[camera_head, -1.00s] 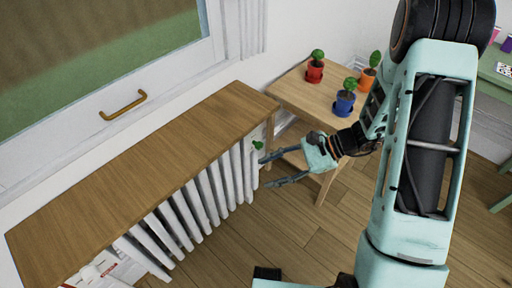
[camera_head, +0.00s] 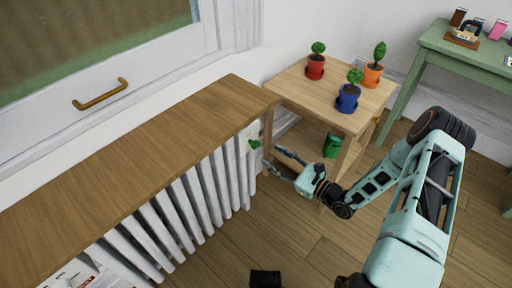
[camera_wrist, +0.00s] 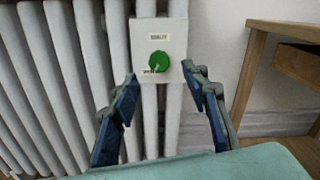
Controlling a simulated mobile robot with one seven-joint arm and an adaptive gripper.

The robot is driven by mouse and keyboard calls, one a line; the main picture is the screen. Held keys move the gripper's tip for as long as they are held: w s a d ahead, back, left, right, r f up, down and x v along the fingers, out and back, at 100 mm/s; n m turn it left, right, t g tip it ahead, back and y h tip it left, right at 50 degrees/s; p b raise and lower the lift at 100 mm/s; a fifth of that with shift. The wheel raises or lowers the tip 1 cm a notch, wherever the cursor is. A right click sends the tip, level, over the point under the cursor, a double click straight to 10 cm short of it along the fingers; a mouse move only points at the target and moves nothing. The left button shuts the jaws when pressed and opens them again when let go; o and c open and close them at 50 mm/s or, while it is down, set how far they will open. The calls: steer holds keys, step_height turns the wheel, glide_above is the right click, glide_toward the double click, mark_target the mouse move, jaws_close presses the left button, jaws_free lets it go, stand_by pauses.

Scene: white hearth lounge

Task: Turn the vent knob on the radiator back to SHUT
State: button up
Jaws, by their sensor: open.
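The green vent knob (camera_head: 254,143) sits on a white plate (camera_wrist: 174,33) at the right end of the white radiator (camera_head: 195,202). In the wrist view the knob (camera_wrist: 158,61) is round, with a pale mark near its lower left. A small label above it is too blurred to read surely, and SHUT cannot be made out. My gripper (camera_head: 271,158) is open in front of the radiator's right end. In the wrist view its two blue fingers (camera_wrist: 160,88) stand apart, below and to either side of the knob, with nothing between them.
A wooden shelf (camera_head: 130,150) covers the radiator top. A wooden side table (camera_head: 305,92) stands close on the right, with red, blue and orange plant pots on top and a green watering can (camera_head: 332,145) below.

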mark_target(258, 146)
steer(key=b+x, duration=0.1)
steer(key=x, duration=0.7)
steer(key=shift+w+a+b, duration=0.1)
steer(key=shift+a+b, duration=0.05)
steer(key=shift+b, duration=0.2)
jaws_close()
